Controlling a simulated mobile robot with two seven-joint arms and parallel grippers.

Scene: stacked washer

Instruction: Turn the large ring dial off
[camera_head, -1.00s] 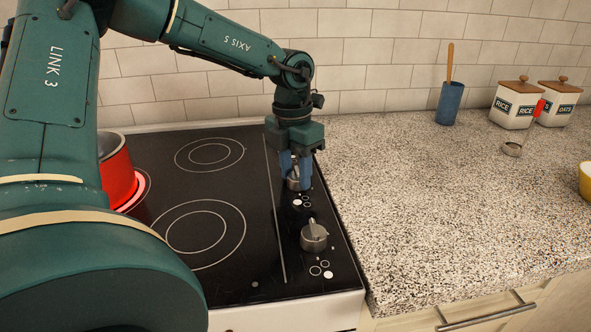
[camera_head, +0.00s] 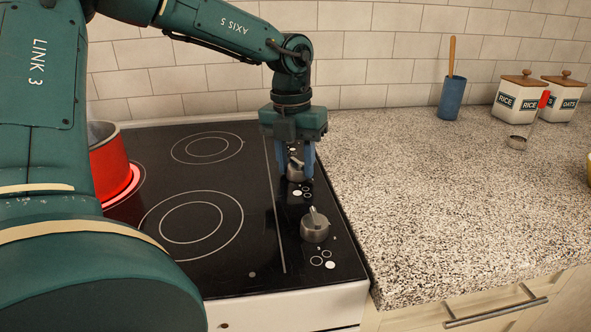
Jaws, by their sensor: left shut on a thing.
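The black glass cooktop (camera_head: 255,245) has a strip of metal dials along its right side. My left gripper (camera_head: 298,174) points straight down at the far dial (camera_head: 295,172). Its blue fingers stand on either side of that dial and are shut on it, partly hiding it. A nearer dial (camera_head: 314,229) stands free, with small ring marks and a white dot beside it. I cannot tell from the marks which dial is for the large ring. A ring glows red under the red pot (camera_head: 108,165) at the left. My right gripper is not in view.
A speckled counter (camera_head: 450,200) lies right of the cooktop, mostly clear.

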